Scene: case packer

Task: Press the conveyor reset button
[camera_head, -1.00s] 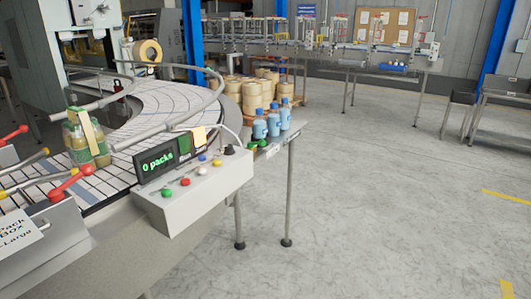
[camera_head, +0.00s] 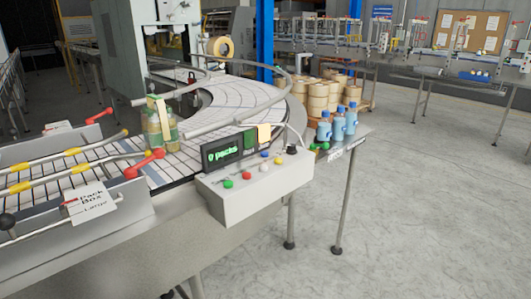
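A light grey control box (camera_head: 258,196) stands at the front edge of the conveyor (camera_head: 174,174). Its top carries a green button (camera_head: 228,184), a red button (camera_head: 246,175), a white button (camera_head: 263,168), a yellow button (camera_head: 278,161), a blue button (camera_head: 265,154) and a black knob (camera_head: 292,150). The labels beside them are too small to read, so I cannot tell which is reset. A dark display (camera_head: 222,151) behind the buttons reads "0 packs" in green. Neither gripper shows in the head view.
A pack of bottles (camera_head: 160,126) stands on the curved conveyor. Blue bottles (camera_head: 338,124) stand on a side shelf right of the box. Rails with red handles (camera_head: 144,163) and a "Pack Box" sign (camera_head: 90,203) are at left. The floor (camera_head: 430,220) at right is clear.

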